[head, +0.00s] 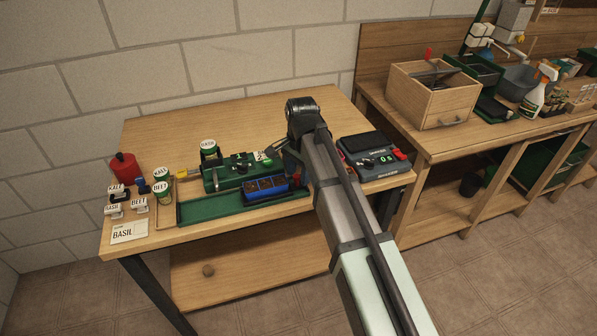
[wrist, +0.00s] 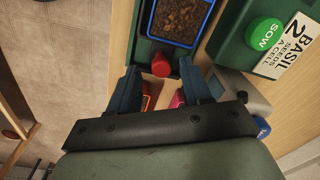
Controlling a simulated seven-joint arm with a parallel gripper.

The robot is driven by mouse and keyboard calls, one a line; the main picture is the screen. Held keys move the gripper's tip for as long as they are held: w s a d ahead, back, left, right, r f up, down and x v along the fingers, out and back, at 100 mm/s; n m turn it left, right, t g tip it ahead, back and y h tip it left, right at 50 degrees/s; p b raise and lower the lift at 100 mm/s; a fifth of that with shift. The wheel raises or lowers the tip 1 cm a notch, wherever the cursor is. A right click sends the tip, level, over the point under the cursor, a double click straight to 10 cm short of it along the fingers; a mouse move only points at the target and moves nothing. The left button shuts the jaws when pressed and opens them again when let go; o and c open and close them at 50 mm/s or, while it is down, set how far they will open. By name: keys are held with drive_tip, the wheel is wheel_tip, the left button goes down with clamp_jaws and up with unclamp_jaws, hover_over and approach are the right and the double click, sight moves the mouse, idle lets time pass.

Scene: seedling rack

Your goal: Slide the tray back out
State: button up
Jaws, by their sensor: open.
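The tray, blue-rimmed with dark soil cells (head: 263,197), sits on the green track (head: 205,215) at the front of the green seeder (head: 226,178) in the head view. In the wrist view the tray's blue rim (wrist: 170,42) shows at the top. A red knob (wrist: 160,66) is at the tray's near end. My gripper (wrist: 159,78) is open, with a dark finger on each side, just short of the knob or around its near edge; I cannot tell which. The gap between the fingers holds nothing clearly gripped. In the head view my arm hides most of the gripper.
A sign reading 2 BASIL SEEDS A CELL (wrist: 285,45) stands by the green SOW button (wrist: 265,33). A scale (head: 375,155) stands right of my arm. Seed pots, labels and a BASIL card (head: 129,231) are at the left. The track left of the tray is clear.

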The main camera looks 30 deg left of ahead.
drive_tip(key=shift+r, duration=0.1)
wheel_tip(320, 180, up, 14)
drive_tip(key=shift+d, duration=0.3)
idle(0.4)
drive_tip(key=shift+f, duration=0.2)
